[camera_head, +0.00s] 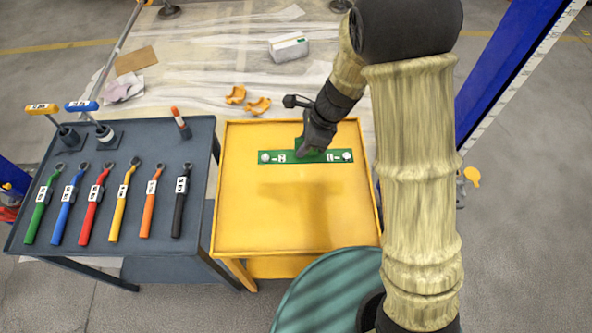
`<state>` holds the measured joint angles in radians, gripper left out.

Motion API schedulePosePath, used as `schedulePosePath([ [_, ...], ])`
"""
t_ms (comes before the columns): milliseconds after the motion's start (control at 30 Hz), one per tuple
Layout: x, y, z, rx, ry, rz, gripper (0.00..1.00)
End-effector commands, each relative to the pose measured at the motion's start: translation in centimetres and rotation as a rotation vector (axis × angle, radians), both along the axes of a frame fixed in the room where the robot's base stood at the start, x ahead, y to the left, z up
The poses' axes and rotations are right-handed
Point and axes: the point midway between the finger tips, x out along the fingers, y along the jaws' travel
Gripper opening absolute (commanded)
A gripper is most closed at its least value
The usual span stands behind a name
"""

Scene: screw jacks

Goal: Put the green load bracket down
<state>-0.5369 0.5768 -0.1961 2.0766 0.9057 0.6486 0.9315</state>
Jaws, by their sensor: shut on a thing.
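The green load bracket (333,157) is a flat green bar with pale markings and a light round fitting near each end. It shows above the far part of the yellow table (240,220). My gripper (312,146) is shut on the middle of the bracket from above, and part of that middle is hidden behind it. A soft shadow lies on the table top nearer to me than the bracket. The bracket looks held above the table, roughly level; the exact gap cannot be told.
A dark grey table (150,195) on the left holds several wrenches with coloured handles and a few upright tools. A blue post (500,70) with a scale rises at right. A teal round thing (320,290) is near the front. The yellow table top is otherwise clear.

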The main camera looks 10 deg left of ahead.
Motion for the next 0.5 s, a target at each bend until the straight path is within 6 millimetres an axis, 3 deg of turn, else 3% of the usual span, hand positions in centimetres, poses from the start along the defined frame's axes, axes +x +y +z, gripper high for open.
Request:
schedulePosePath([
  [300, 0.0, 0.0, -0.1, 0.001, -0.001, 0.0, 0.0],
  [500, 0.0, 0.0, -2.5, 0.0, 0.002, -0.002, 0.0],
])
